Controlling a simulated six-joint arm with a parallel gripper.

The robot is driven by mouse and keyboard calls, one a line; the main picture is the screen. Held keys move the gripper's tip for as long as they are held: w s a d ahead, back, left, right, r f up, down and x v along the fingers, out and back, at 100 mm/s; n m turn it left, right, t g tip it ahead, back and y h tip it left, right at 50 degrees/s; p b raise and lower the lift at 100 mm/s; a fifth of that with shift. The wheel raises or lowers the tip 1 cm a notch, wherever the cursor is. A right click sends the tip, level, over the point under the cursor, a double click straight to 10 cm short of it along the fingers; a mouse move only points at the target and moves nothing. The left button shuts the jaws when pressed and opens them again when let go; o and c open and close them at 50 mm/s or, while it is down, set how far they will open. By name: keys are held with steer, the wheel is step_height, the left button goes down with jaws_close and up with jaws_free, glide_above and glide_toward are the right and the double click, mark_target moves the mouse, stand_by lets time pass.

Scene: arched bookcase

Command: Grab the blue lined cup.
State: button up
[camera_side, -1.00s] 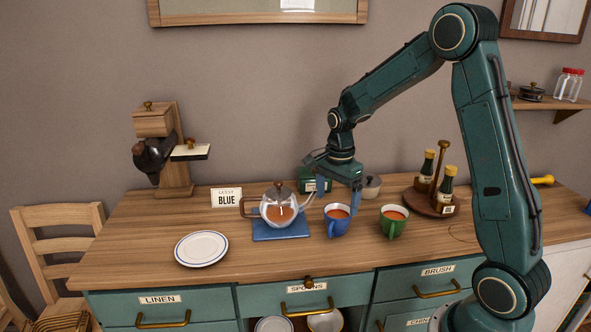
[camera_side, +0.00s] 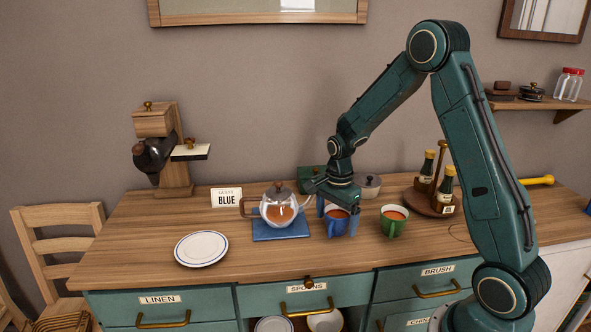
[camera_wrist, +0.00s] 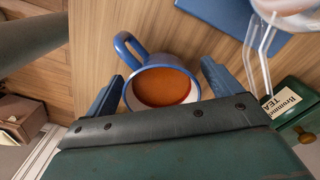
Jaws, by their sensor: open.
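The blue cup (camera_side: 337,223) stands upright on the wooden counter, filled with orange-brown liquid. In the wrist view the blue-rimmed cup (camera_wrist: 160,88) has a white inside and its handle points to the upper left. My gripper (camera_side: 338,219) is open and lowered over the cup. In the wrist view the fingers of my gripper (camera_wrist: 162,90) stand on either side of the cup, with small gaps visible. The cup's lower body is partly hidden by the fingers in the side view.
A glass teapot (camera_side: 277,209) on a blue mat (camera_side: 283,231) stands close left of the cup. A green cup (camera_side: 393,222) is close right. A bottle tray (camera_side: 432,203) stands behind right.

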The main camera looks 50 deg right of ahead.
steer(key=shift+f, duration=0.1)
stand_by(0.4)
steer(key=c, duration=1.1)
step_height(320, 180, up, 20)
steer(key=shift+r, duration=0.1)
stand_by(0.5)
